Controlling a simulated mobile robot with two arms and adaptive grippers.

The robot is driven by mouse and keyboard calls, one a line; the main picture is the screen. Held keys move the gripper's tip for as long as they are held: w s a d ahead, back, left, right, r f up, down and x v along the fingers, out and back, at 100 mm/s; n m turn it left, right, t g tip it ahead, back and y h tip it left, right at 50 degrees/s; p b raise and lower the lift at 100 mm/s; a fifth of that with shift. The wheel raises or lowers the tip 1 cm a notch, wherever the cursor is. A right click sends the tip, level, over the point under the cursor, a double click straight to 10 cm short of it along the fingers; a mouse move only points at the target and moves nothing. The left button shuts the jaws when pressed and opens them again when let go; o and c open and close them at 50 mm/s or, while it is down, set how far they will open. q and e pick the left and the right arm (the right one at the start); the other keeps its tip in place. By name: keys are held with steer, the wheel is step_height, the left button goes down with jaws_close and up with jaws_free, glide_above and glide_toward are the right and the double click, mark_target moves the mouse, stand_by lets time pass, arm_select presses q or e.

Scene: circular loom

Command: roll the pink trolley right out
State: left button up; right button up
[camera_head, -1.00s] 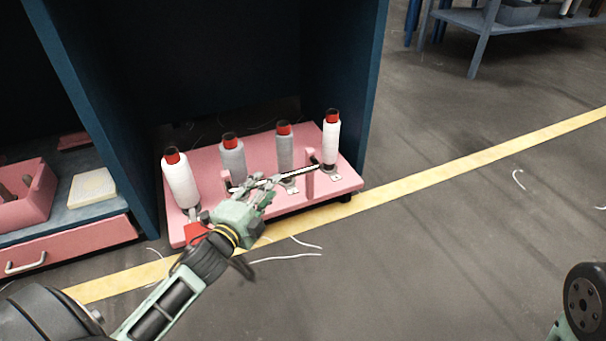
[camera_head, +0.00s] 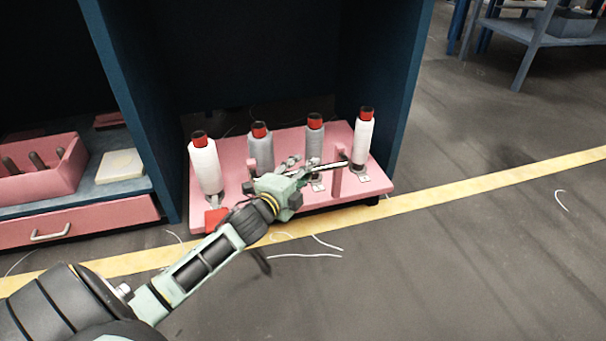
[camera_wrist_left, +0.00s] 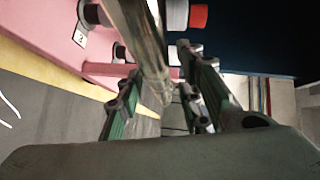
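The pink trolley (camera_head: 222,205) stands at the mouth of a dark blue bay, its front edge near the yellow floor line. It carries grey and white spools with red and black tops. A metal handle bar (camera_head: 328,167) runs along its front between pink posts (camera_head: 337,180). My left gripper (camera_head: 291,172) is at the bar's left part and hides some of it. In the left wrist view, the bar (camera_wrist_left: 145,45) passes between the two spread green fingers (camera_wrist_left: 160,98); I see no firm closing on it. My right gripper is out of view.
Blue bay walls (camera_head: 128,100) flank the trolley on both sides. A shelf with a pink drawer (camera_head: 75,222) stands to the left. The floor in front, beyond the yellow line (camera_head: 480,180), is open apart from loose white threads. A blue-grey table (camera_head: 530,30) stands far right.

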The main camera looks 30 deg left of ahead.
arm_select(q)
steer(key=shift+c, duration=0.2)
jaws_close()
steer(key=shift+d, duration=0.1)
stand_by(0.5)
